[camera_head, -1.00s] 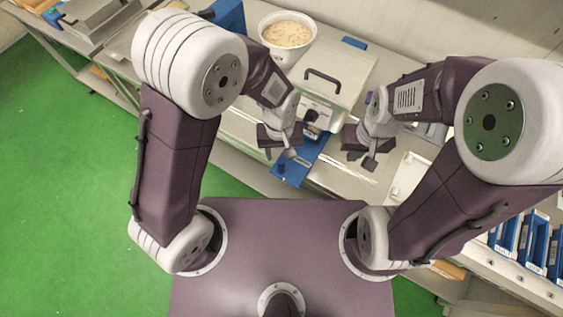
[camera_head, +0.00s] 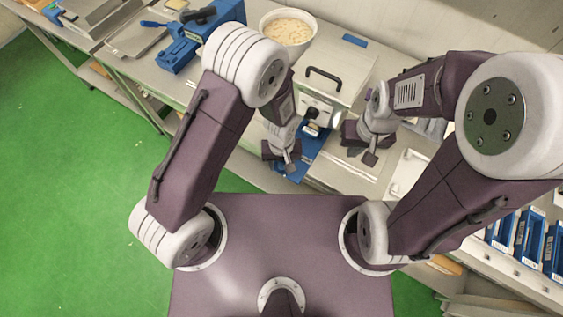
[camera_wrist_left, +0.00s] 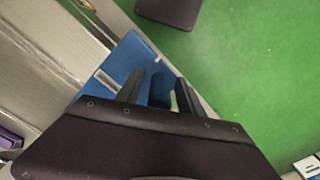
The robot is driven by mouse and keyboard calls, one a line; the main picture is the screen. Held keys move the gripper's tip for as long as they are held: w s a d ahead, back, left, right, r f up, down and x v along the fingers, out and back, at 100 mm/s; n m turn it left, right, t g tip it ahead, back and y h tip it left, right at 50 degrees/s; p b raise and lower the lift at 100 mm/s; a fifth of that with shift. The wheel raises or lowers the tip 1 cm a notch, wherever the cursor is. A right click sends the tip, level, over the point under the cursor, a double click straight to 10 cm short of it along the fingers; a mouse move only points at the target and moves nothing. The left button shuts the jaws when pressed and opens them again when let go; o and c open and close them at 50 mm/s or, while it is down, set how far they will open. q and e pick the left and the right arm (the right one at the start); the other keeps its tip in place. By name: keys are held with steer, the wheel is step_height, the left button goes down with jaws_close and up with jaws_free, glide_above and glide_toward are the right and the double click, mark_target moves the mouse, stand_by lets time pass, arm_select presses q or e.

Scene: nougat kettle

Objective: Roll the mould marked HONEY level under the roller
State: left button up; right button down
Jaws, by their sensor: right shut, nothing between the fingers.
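A blue flat piece (camera_head: 308,148) lies at the front of a white machine (camera_head: 327,82) with a dark carrying handle and a black knob. I cannot read HONEY on anything, and no roller is clearly seen. My left gripper (camera_head: 287,164) hangs over the front end of the blue piece. In the left wrist view its fingers (camera_wrist_left: 160,92) are apart, with a blue rounded part (camera_wrist_left: 160,87) between them and a small gap beside it. My right gripper (camera_head: 369,157) is shut and empty, to the right of the blue piece over the bench.
A white bowl (camera_head: 290,28) of pale nougat-like mix stands behind, left of the machine. A blue device (camera_head: 180,52) stands on the bench at the back left. Several blue bins (camera_head: 530,236) line the right. Green floor (camera_head: 70,190) is open at the left.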

arm_select(q)
jaws_close()
stand_by(1.3)
